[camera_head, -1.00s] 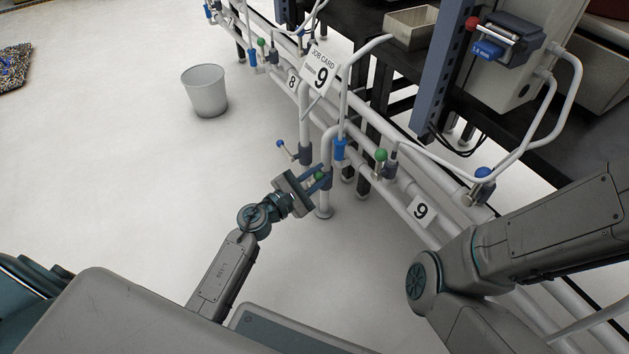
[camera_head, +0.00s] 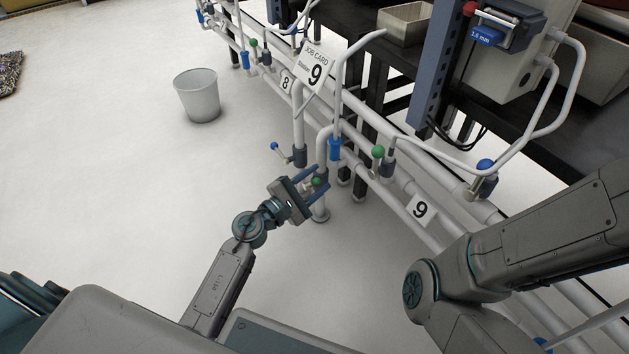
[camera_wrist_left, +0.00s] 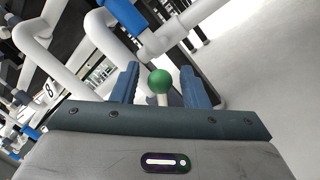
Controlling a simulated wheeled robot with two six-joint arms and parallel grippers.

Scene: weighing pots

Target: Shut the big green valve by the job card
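A green ball knob (camera_head: 316,181) on a pale stem sits low on the white pipes, below the job card (camera_head: 316,68) marked 9. My left gripper (camera_head: 318,180) is at this knob, its blue fingers on either side. In the left wrist view the green knob (camera_wrist_left: 160,81) stands between the two fingers, with gaps on both sides, so the gripper is open. A second green knob (camera_head: 378,151) stands on a pipe to the right. My right arm comes in at the right; its gripper is out of view.
A blue-knobbed lever (camera_head: 275,147) is just left of the left gripper. Another blue knob (camera_head: 485,165) is at the right. White pipes and a dark bench stand behind. A white bin (camera_head: 198,94) stands on otherwise open floor at the left.

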